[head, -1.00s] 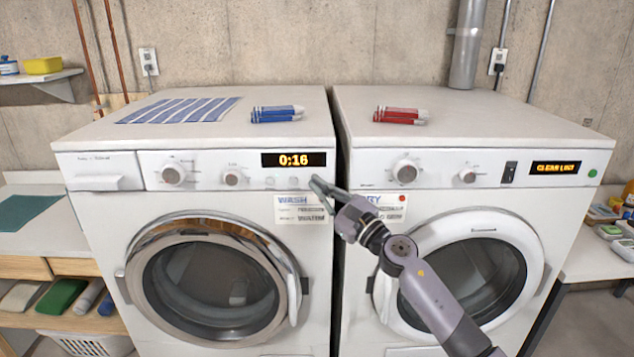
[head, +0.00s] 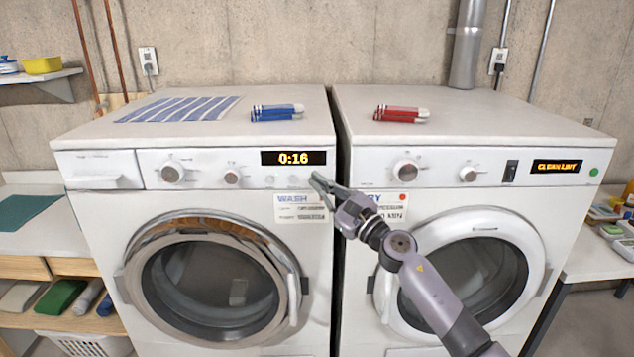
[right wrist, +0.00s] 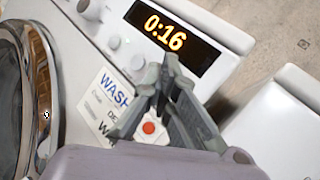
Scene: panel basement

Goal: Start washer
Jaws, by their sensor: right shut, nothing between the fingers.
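The washer (head: 100,225) is the left white machine, with its round door (head: 212,280) shut. Its lit display (head: 293,158) reads 0:16, also in the right wrist view (right wrist: 166,33). Two small pale buttons (head: 294,181) show below the display. My right gripper (head: 314,178) is shut and empty, its tips at the panel's lower right edge, just below the display. It hides the panel behind its tips; I cannot tell whether they touch. In the right wrist view the fingers (right wrist: 166,66) stand before the panel, and a red dot (right wrist: 148,127) shows between them. My left gripper is not in view.
The dryer (head: 570,225) stands close on the right, its display (head: 556,167) lit. A striped cloth (head: 180,109), a blue bundle (head: 277,113) and a red bundle (head: 402,114) lie on top of the machines. A WASH label (head: 297,207) sits beside my gripper.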

